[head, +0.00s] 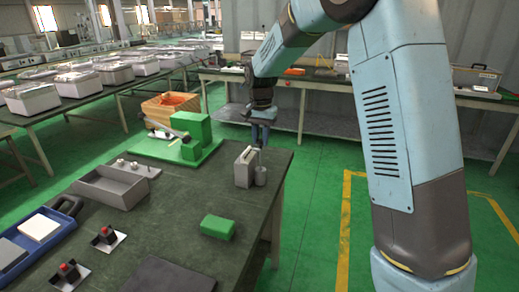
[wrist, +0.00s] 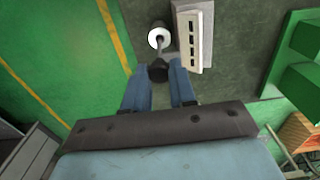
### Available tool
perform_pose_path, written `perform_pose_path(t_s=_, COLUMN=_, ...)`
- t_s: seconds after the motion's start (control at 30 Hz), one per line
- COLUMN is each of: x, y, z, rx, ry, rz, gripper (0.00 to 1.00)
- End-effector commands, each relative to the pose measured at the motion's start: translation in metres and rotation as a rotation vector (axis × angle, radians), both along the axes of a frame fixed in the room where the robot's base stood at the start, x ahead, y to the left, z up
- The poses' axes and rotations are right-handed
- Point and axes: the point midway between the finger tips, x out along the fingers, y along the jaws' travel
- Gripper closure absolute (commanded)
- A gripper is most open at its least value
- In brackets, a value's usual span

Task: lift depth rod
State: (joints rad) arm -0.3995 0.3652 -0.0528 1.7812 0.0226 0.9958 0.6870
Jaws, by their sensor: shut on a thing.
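The depth rod (wrist: 160,46) is thin and has a dark knob at its top end. My gripper (wrist: 161,72) has its two blue fingers on either side of this knob and is shut on it. The rod's lower end goes into the white-topped mouth of a small grey cylinder (wrist: 157,35); how deep it sits is hidden. In the head view my gripper (head: 262,128) hangs over the table's far right corner, above the cylinder (head: 260,176). The rod is too small there to make out clearly.
A grey slotted box (head: 244,168) stands right beside the cylinder. A green block (head: 218,227) lies nearer on the dark table (head: 180,232). A grey tray (head: 112,190), a green fixture (head: 193,135) and red-topped switches (head: 107,236) stand to the left. Green floor is clear on the right.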

Motion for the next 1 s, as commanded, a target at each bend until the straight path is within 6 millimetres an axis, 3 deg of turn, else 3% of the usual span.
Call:
perform_pose_path(t_s=0.3, x=0.001, y=0.002, z=0.007, rx=0.003, ry=-0.005, rz=0.002, gripper=1.00)
perform_pose_path(t_s=0.33, x=0.001, y=0.002, z=0.007, rx=0.004, ry=-0.007, rz=0.002, gripper=0.74)
perform_pose_path(t_s=0.43, x=0.001, y=0.002, z=0.007, rx=0.003, ry=-0.006, rz=0.002, gripper=0.65)
perform_pose_path(t_s=0.77, x=0.001, y=0.001, z=0.010, rx=0.001, ry=-0.003, rz=0.001, gripper=0.65)
perform_pose_path(t_s=1.0, x=0.001, y=0.001, z=0.044, rx=0.002, ry=-0.005, rz=0.001, gripper=0.65)
